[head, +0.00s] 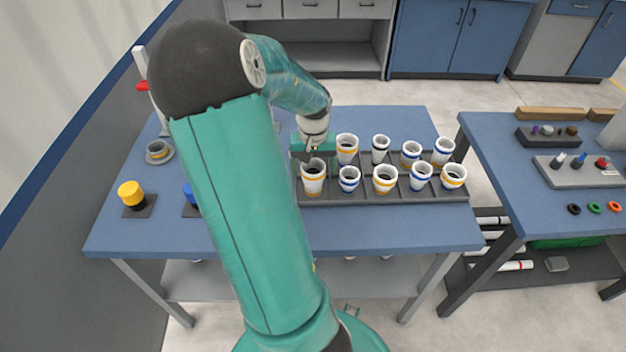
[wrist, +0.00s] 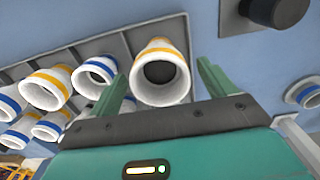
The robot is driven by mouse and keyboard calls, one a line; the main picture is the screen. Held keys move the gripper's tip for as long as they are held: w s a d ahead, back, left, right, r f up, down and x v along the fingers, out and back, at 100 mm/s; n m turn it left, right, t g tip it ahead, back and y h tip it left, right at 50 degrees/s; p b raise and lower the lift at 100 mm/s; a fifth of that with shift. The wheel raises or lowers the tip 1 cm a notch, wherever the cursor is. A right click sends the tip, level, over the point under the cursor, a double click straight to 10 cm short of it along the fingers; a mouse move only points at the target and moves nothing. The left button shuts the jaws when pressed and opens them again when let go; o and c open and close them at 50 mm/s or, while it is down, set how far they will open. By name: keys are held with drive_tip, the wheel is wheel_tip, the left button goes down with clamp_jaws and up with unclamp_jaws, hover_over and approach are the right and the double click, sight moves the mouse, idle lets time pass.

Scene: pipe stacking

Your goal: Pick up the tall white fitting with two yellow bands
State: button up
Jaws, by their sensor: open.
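A tall white fitting with yellow banding (head: 313,182) stands at the front left end of the dark rack (head: 410,197). In the wrist view the same fitting (wrist: 160,92) shows its open dark mouth and a yellow band below the rim; I cannot count its bands clearly. My gripper (head: 312,152) is just above and behind this fitting in the head view. In the wrist view my gripper (wrist: 163,74) is open, with one green finger on each side of the fitting. No firm contact shows, and the fitting's lower part is hidden.
Several other white fittings with blue or yellow bands stand close by in the rack, including a yellow-banded one (head: 347,148) behind and a blue-banded one (head: 349,180) to the right. A yellow-and-black piece (head: 132,195) stands at the table's left. The front table strip is clear.

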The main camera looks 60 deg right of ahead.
wheel_tip(320, 180, down, 2)
drive_tip(key=shift+f, duration=0.1)
drive_tip(key=shift+c, duration=0.4)
drive_tip(key=c, duration=1)
